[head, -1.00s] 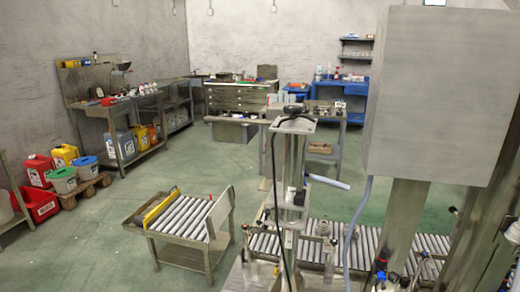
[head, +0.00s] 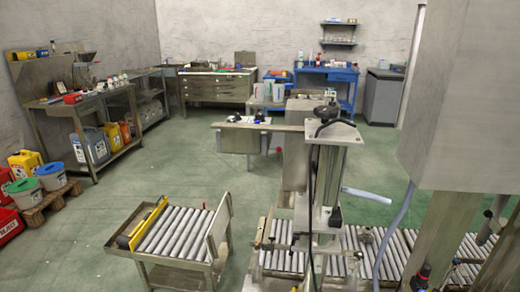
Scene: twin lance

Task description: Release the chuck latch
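Neither of my grippers is in the head view. A metal machine column (head: 328,185) stands right of centre, with a black knob or clamp (head: 334,113) on its top plate and a dark cable hanging down its front. Small fittings (head: 334,217) sit lower on the column. I cannot make out which part is the chuck latch, or whether it is shut or released.
A roller conveyor (head: 395,250) runs behind the column's foot to the right. A roller cart (head: 175,233) stands to the left. A large grey cabinet (head: 465,100) blocks the right side. Workbenches (head: 85,105) line the walls. Green floor (head: 170,165) is clear behind the cart.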

